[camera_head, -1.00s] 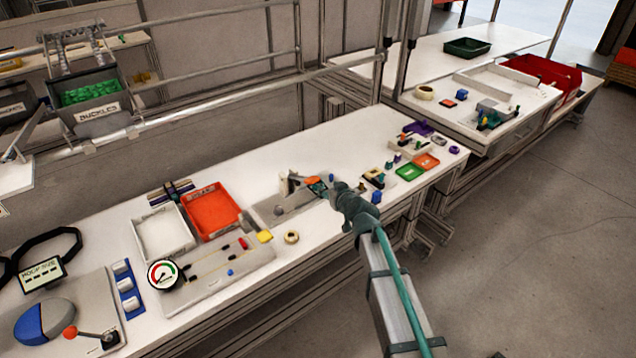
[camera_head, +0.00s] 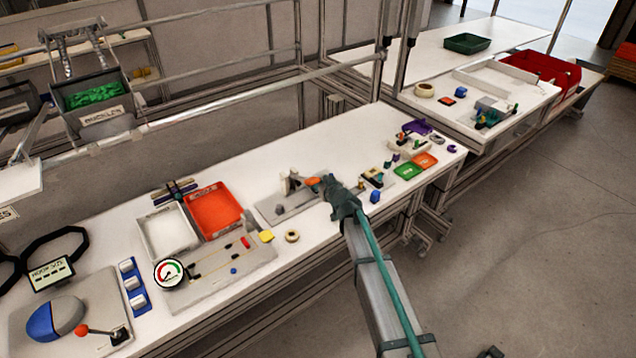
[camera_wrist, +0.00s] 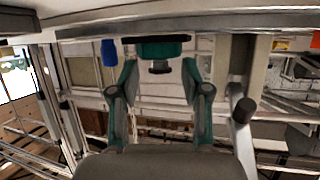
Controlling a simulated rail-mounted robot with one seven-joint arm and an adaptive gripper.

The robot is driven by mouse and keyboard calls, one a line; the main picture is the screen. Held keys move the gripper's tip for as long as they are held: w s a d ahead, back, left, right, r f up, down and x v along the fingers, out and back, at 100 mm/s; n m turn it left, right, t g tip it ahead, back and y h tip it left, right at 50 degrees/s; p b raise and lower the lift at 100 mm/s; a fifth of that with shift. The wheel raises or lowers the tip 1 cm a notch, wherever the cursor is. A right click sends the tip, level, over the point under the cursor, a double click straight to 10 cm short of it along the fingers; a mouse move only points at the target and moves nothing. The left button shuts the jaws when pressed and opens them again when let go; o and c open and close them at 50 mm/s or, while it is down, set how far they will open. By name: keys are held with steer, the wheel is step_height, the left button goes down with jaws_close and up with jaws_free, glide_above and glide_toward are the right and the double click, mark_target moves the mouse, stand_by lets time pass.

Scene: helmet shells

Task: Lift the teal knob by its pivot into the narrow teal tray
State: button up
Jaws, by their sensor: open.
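In the wrist view a teal part with a dark flat edge and a short dark stub (camera_wrist: 160,68) below it looks like the teal knob (camera_wrist: 155,50). My gripper (camera_wrist: 159,76) is open, with one finger on each side of the stub. I cannot tell whether either finger touches it. In the head view my gripper (camera_head: 326,186) is low over the bench beside an orange part (camera_head: 313,182) on a grey fixture, and my arm hides what is under it. I cannot pick out a narrow teal tray for certain.
A blue peg (camera_wrist: 108,52) stands close to the left finger. On the bench (camera_head: 317,146) are a green tray (camera_head: 408,170), an orange tray (camera_head: 426,160) and small parts to the right. A red tray (camera_head: 215,210) and a white tray (camera_head: 167,231) are to the left.

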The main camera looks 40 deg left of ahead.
jaws_close()
steer(key=shift+r, duration=0.1)
step_height(320, 180, up, 17)
steer(key=b, duration=0.5)
stand_by(0.5)
